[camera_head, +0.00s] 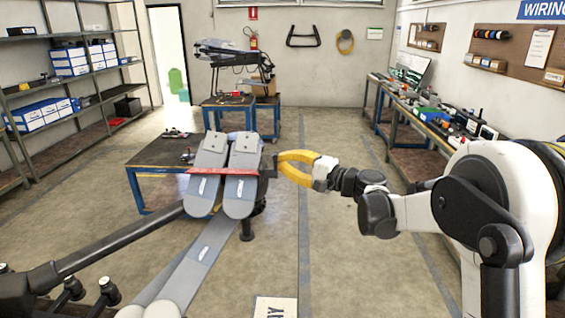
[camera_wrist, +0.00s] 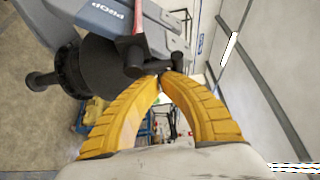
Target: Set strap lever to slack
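The spray drone's grey folded arms (camera_head: 210,158) lie under a red strap (camera_head: 222,171). A dark strap lever (camera_head: 269,166) is at the strap's right end. In the wrist view, the red strap (camera_wrist: 140,18) runs down to the dark lever (camera_wrist: 150,62), which points right. My gripper (camera_head: 279,160) has yellow fingers that come together at the lever. In the wrist view, the fingertips (camera_wrist: 164,76) meet at the lever's right end and appear shut on it. The exact contact is partly hidden by the dark parts.
Dark drone booms with nozzles (camera_head: 75,288) stretch to the lower left. A blue-edged table (camera_head: 150,165) stands behind the drone. A long workbench (camera_head: 420,125) lines the right wall and shelves (camera_head: 75,85) the left. The floor right of the drone is clear.

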